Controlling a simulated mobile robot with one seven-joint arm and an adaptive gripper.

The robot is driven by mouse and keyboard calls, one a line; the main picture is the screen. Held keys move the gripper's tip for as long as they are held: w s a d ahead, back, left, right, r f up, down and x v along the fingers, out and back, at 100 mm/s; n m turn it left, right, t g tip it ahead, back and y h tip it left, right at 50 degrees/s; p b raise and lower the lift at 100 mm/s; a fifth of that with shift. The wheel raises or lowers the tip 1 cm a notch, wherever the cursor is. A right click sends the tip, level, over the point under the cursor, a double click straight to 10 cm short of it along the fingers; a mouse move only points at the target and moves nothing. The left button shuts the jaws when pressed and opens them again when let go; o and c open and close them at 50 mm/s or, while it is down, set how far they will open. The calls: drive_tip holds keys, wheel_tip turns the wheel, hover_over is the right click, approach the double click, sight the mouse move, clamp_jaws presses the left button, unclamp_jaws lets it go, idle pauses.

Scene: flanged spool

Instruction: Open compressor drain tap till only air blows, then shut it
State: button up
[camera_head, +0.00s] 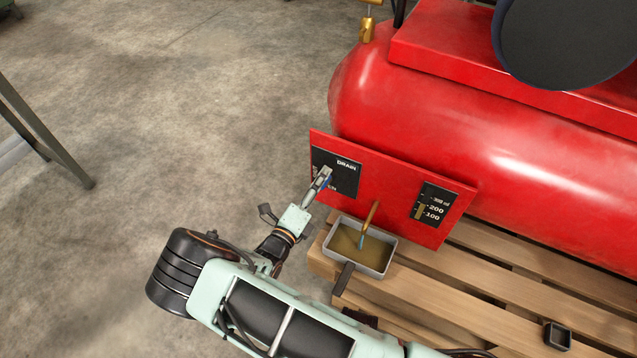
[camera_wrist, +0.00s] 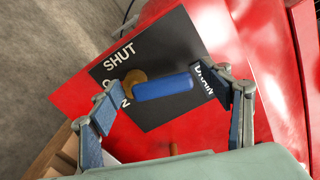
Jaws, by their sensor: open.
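The drain tap's blue handle (camera_wrist: 165,87) extends rightward from a brass pivot (camera_wrist: 135,77) in the wrist view. Its black plate (camera_head: 342,168) reads DRAIN, with SHUT and a partly hidden OPEN in the wrist view. The handle's free end points away from both words. My gripper (camera_wrist: 158,92) is open, its fingers on either side of the handle; I cannot tell whether they touch it. In the head view my gripper (camera_head: 322,180) mostly hides the tap. A brass spout (camera_head: 374,215) ends over a grey tray (camera_head: 393,257) of brown liquid. A bluish streak shows below the spout.
A black gauge (camera_head: 430,207) marked in hundreds has a yellowish column. A small dark cup (camera_head: 558,337) sits lower right.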

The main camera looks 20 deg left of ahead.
drive_tip(key=s, duration=1.2)
drive_tip(key=shift+a, duration=0.45)
drive_tip(key=shift+s, duration=0.1)
